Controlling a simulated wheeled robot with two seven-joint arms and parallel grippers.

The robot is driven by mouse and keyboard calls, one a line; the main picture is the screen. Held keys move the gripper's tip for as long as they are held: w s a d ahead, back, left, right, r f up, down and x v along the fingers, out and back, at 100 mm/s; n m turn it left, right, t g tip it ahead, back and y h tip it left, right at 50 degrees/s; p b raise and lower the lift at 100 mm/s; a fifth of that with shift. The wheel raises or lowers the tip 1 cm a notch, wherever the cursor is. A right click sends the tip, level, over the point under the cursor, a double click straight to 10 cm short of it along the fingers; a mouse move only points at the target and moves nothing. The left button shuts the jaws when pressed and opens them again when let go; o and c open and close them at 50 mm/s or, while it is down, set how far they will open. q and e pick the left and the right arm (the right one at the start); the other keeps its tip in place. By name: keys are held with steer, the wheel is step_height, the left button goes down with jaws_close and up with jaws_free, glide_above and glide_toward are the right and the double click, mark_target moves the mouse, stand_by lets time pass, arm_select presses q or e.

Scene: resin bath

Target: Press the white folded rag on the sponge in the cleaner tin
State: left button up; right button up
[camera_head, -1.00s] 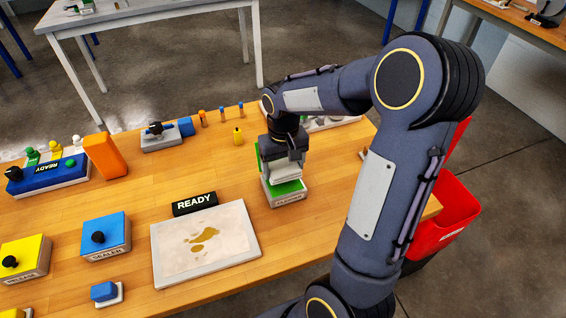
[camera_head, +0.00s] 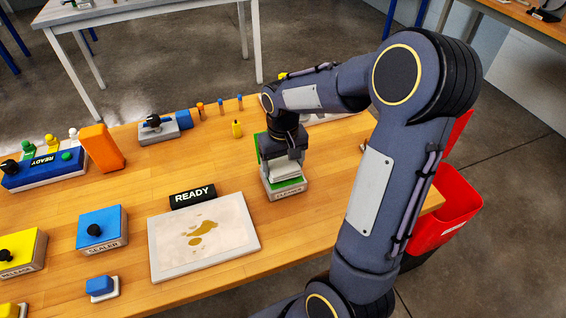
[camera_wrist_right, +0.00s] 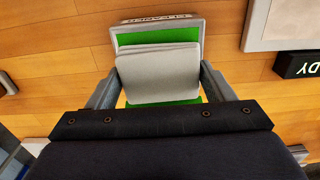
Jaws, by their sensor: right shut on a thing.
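The cleaner tin (camera_head: 288,191) is a low pale box with a label on its front and a green inside, standing on the wooden table right of the white tray. My right gripper (camera_head: 284,165) points down over the tin and is shut on the white folded rag (camera_head: 285,173). In the right wrist view the rag (camera_wrist_right: 158,72) sits between the two fingers (camera_wrist_right: 160,88), over the green sponge (camera_wrist_right: 190,36) in the tin (camera_wrist_right: 160,20). Whether rag and sponge touch cannot be told for sure. My left gripper is not in view.
A white tray (camera_head: 161,268) with a brown stain lies left of the tin, a black READY sign (camera_head: 193,196) behind it. A red bin (camera_head: 450,205) is beyond the right table edge.

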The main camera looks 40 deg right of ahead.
mark_target(283, 165)
steer(key=shift+f+b, duration=0.35)
steer(key=shift+f, duration=0.25)
stand_by(1.1)
step_height(283, 165, up, 7)
steer(key=p, duration=0.6)
steer(key=shift+r, duration=0.1)
steer(key=shift+s, duration=0.1)
stand_by(0.7)
